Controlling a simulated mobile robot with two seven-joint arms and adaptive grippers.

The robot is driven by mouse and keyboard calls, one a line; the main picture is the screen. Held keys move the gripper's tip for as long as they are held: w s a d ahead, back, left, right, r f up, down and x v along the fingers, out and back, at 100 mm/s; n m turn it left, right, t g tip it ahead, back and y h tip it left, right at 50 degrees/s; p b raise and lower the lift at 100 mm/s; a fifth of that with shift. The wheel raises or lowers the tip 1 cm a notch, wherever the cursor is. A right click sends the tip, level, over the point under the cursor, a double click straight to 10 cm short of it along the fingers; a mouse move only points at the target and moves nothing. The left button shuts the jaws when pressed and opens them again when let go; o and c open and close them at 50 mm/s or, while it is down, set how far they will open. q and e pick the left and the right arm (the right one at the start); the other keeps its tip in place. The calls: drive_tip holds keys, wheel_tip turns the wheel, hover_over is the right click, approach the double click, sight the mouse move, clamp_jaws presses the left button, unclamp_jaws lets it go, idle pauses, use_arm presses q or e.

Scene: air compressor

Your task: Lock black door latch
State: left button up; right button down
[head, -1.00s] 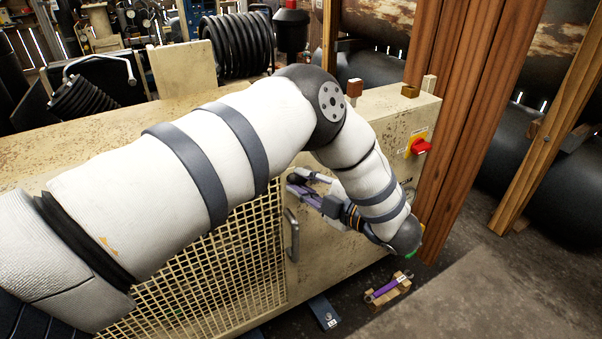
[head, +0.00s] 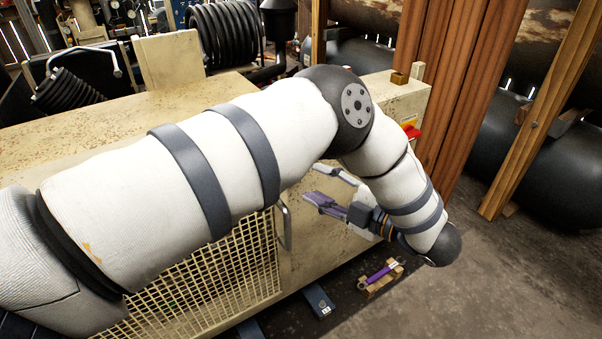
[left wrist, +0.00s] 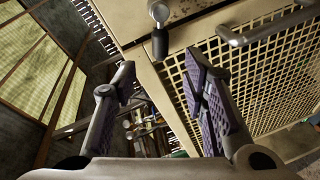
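The black door latch (left wrist: 160,43) shows in the left wrist view, with a round silver-grey piece (left wrist: 159,12) at its upper end. It is at the edge of the beige compressor door panel. In the head view my arm hides it. My left gripper (head: 324,184) is open and empty in front of the panel. In the left wrist view its two purple-padded fingers (left wrist: 161,82) are apart, and the latch appears beyond the gap between them, not gripped. My right gripper is not in view.
A grey door handle (head: 286,227) stands beside the mesh grille (head: 200,285). A red switch (head: 412,132) is on the cabinet's right end. Wooden posts (head: 455,90) rise at right. A purple tool on a wooden block (head: 381,276) lies on the floor.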

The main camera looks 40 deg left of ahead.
use_arm(q)
drive_tip(key=v, duration=0.4)
drive_tip(key=shift+d, duration=0.1)
drive_tip(key=shift+r, duration=0.1)
drive_tip(key=c, duration=0.5)
drive_tip(key=m, duration=0.2)
drive_tip(key=r+m+t, duration=0.1)
drive_tip(key=m, duration=0.2)
drive_tip(key=r+m, duration=0.1)
drive_tip(key=m, duration=0.1)
drive_tip(key=shift+w+d+r+m+t, duration=0.1)
drive_tip(key=shift+w+d+m+t, duration=0.15)
drive_tip(key=shift+m+t, duration=0.05)
clamp_jaws()
drive_tip(key=w+a+m+t, duration=0.2)
drive_tip(key=a+m, duration=0.9)
drive_tip(key=m, duration=0.1)
drive_tip(key=shift+a+f, duration=0.25)
